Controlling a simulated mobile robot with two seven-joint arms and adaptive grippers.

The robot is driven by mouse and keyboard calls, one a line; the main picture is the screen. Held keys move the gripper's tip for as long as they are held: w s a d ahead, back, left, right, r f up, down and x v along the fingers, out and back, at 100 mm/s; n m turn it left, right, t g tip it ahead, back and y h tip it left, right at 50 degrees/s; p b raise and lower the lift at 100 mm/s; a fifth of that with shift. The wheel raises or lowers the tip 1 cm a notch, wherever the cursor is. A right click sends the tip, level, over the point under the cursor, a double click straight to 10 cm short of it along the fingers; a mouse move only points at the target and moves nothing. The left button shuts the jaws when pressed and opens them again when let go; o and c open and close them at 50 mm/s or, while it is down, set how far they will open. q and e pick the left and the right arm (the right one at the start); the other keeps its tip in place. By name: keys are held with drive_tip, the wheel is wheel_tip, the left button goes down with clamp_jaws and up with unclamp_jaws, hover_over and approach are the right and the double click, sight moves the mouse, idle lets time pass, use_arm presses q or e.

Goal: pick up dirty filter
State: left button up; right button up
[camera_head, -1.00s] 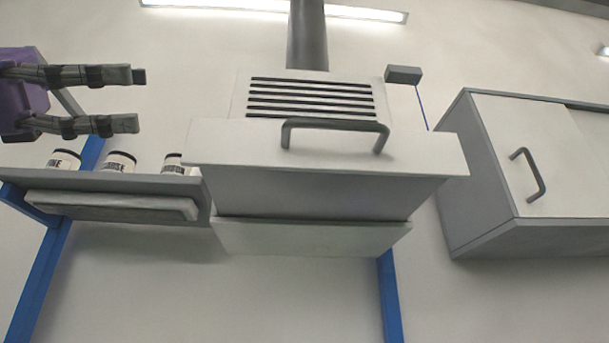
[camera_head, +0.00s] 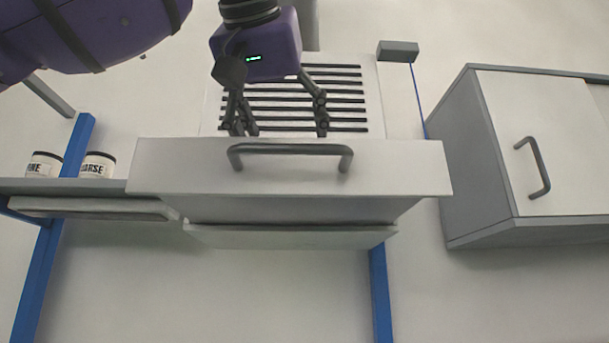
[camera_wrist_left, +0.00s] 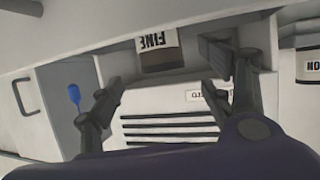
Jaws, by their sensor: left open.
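A white slotted panel (camera_head: 345,105), the only filter-like thing I can see, stands above and behind the front of a white hood-like box (camera_head: 400,165); no dirt shows on it. My left gripper (camera_head: 281,131) is open, fingers pointing down, in front of the panel. The fingers spread across its left and middle slots. In the left wrist view my left gripper (camera_wrist_left: 163,72) is open and empty, with the slotted panel (camera_wrist_left: 165,118) below and between the fingers. A small label (camera_wrist_left: 205,97) there is too small to read. I cannot tell whether the fingers touch the panel. My right gripper is out of view.
The box front has a grey bar handle (camera_head: 290,150) just below the fingers. A shelf (camera_head: 90,187) with labelled jars (camera_head: 97,165) is at left. A cabinet (camera_head: 455,160) with a handle is at right.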

use_arm(q)
drive_tip(key=shift+w+a+f, duration=0.1)
drive_tip(key=shift+w+f, duration=0.2)
drive_tip(key=shift+w, duration=0.3)
drive_tip(key=shift+w+a+f, duration=0.1)
drive_tip(key=shift+w+f, duration=0.2)
drive_tip(key=shift+w, duration=0.25)
drive_tip(key=x, duration=0.5)
drive_tip(key=shift+s+d+f, duration=0.25)
drive_tip(key=shift+w+f, duration=0.1)
drive_tip(key=shift+w, duration=0.25)
drive_tip(key=shift+s, duration=0.15)
drive_tip(key=c, duration=1.3)
